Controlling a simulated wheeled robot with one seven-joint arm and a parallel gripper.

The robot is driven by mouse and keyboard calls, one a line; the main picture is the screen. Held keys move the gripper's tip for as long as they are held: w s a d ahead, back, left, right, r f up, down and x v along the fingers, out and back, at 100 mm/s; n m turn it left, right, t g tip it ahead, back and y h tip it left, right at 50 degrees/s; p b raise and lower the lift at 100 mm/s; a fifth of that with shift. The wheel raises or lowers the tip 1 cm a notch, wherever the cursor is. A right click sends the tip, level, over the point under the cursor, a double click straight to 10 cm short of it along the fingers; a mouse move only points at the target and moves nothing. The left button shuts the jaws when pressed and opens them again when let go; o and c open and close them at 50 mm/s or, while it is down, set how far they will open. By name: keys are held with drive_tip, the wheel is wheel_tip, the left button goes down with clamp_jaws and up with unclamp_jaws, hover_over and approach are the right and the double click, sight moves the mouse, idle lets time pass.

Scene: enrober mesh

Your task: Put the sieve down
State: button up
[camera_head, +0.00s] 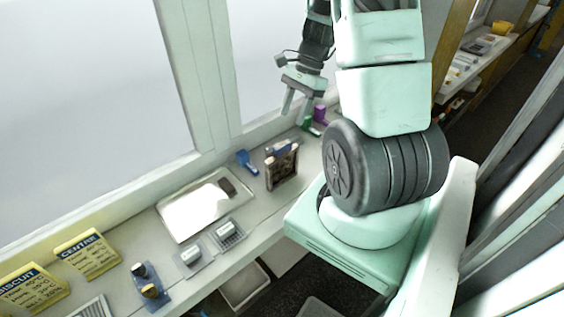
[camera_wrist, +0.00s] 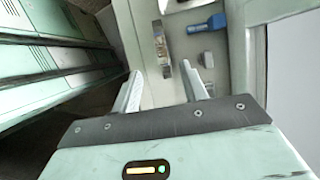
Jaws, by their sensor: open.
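My gripper (camera_head: 296,106) is open and empty above the far end of the bench, by the window. In the wrist view its two fingers (camera_wrist: 162,88) stand wide apart with nothing between them. A dark upright frame with a brown mottled panel (camera_head: 283,168) stands on the bench, apart from the fingers. It also shows in the wrist view (camera_wrist: 161,48), beyond the fingertips. I cannot tell whether this frame is the sieve, and no other sieve can be made out.
A blue tool (camera_head: 247,161) lies beside a pale tray (camera_head: 180,220) holding a brown piece. Green (camera_head: 311,126) and purple (camera_head: 320,114) items sit near my gripper. Small grey trays, a blue stand (camera_head: 151,291) and yellow signs (camera_head: 87,254) fill the nearer bench. The window wall borders it.

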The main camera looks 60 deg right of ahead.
sight(282, 145)
drive_tip(key=p+x, duration=0.1)
drive_tip(key=x, duration=0.7)
drive_tip(key=shift+p+x, duration=1.15)
drive_tip(key=shift+x, duration=1.5)
drive_tip(key=shift+s+d, duration=0.1)
drive_tip(key=shift+d, duration=0.1)
clamp_jaws()
